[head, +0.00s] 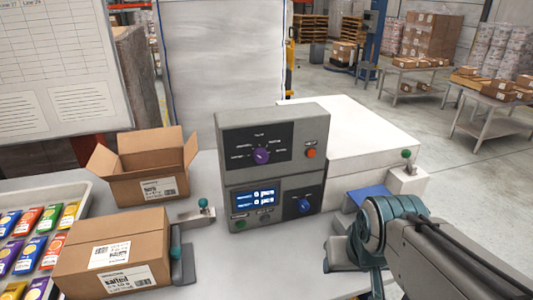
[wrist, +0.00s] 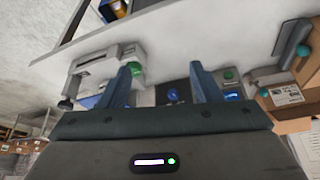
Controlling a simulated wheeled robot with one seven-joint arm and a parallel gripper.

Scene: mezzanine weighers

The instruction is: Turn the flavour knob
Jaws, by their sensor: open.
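The grey control box (head: 222,190) stands on the table in the head view. Its upper dark panel carries the purple flavour knob (head: 262,156), with labels around it. An orange-red button (head: 311,153) is to its right. Below are a lit blue display (head: 256,198) and a blue knob (head: 305,206). My gripper (wrist: 164,82) is open and empty in the wrist view, which looks inverted. The blue knob shows between its fingers, beyond them; the purple knob cannot be seen there. In the head view my arm is at the lower right, in front of and right of the box.
An open carton (head: 150,187) and a closed carton (head: 112,250) stand left of the box. A tray of colourful packets (head: 85,190) is at the far left. A white machine (head: 360,135) is behind right. Small green-knobbed fixtures (head: 203,212) stand between cartons and box.

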